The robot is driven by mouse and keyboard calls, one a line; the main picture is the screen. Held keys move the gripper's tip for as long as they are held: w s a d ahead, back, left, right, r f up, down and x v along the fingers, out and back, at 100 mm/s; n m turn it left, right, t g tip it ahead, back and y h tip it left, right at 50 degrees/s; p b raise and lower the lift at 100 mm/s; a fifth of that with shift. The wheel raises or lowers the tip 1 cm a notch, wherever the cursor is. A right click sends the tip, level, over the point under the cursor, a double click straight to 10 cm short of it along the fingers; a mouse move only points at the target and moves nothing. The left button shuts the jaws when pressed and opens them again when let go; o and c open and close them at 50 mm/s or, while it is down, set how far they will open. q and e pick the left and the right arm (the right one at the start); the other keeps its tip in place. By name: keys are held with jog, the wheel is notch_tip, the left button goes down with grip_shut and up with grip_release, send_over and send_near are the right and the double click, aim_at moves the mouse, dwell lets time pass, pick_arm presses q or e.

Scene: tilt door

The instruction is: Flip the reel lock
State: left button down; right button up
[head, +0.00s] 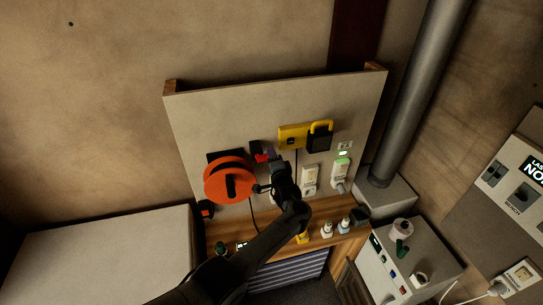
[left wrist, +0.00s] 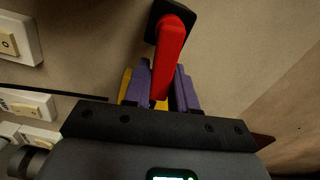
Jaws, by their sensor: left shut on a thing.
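The orange reel (head: 215,183) is mounted on the pale upright panel, left of my left gripper (head: 271,157). A red lever (head: 261,158) on a black mount (head: 255,146) sits just right of the reel; I take it to be the reel lock. The left wrist view shows the red lever (left wrist: 172,45) up close, coming down from its black mount (left wrist: 155,20). The purple fingers of my left gripper (left wrist: 161,90) are shut on its lower end, one on each side. My right gripper is not in view.
A yellow lock fitting (head: 290,134) and black padlock body (head: 319,143) are up and right on the panel. White sockets (head: 310,175) sit to the right of my gripper. Small bottles (head: 327,229) stand on the wooden shelf below. A grey pipe (head: 412,95) rises at right.

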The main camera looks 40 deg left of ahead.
pick_arm(q)
jog(key=c, duration=1)
grip_release()
jog(key=shift+s+d, duration=0.1)
jog(key=shift+s+d, duration=0.15)
jog(key=v, duration=1)
jog(key=shift+s+f+p, duration=0.15)
jog(key=shift+p, duration=0.15)
